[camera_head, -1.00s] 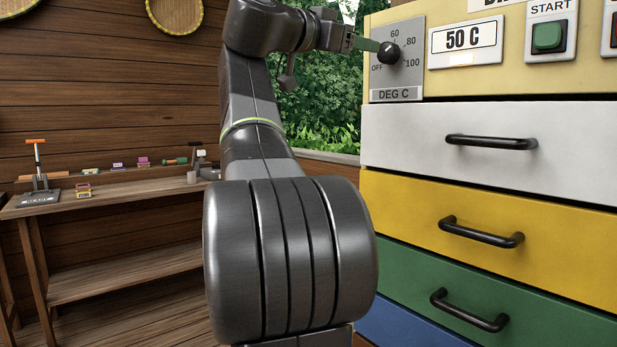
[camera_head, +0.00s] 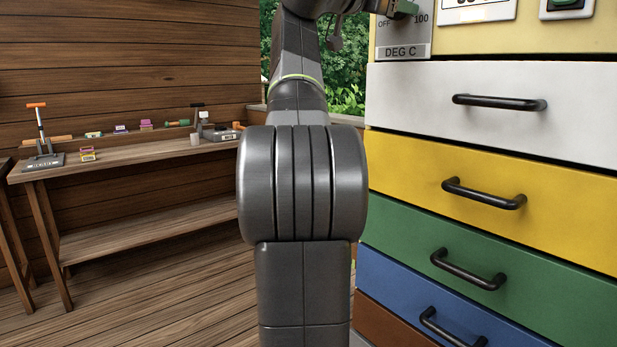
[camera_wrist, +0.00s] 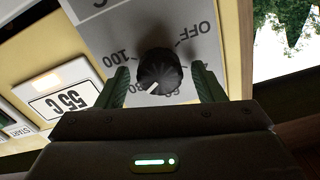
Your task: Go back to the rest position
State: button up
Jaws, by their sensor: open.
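In the wrist view my gripper (camera_wrist: 162,82) is open, with a green finger on each side of the black temperature knob (camera_wrist: 160,72). Gaps show between the knob and both fingers. The knob sits on a grey dial plate (camera_wrist: 110,30), which also shows in the head view (camera_head: 405,38). The display (camera_wrist: 62,102) reads 55 C. In the head view my arm reaches up to the dial.
The cabinet has white (camera_head: 420,95), yellow (camera_head: 410,185), green (camera_head: 400,235) and blue (camera_head: 385,275) drawers, all shut, with protruding black handles. A wooden workbench (camera_head: 130,163) with small tools stands at the left. Open wooden floor (camera_head: 170,295) lies before it.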

jog(key=v, duration=1.4)
jog(key=x, duration=1.4)
jog(key=shift+d+r, duration=0.1)
jog(key=shift+d, duration=0.05)
jog(key=shift+w+n+p, duration=0.1)
jog(key=shift+n+p, duration=0.3)
jog(key=shift+n, duration=0.2)
jog(key=n+p, duration=0.2)
jog(key=n, duration=0.3)
jog(key=n+p, duration=0.3)
jog(key=n, duration=0.3)
jog(key=n+p, duration=0.3)
jog(key=n, duration=0.3)
jog(key=shift+a+f, duration=0.25)
jog(key=shift+a, duration=0.05)
jog(key=shift+f, duration=0.1)
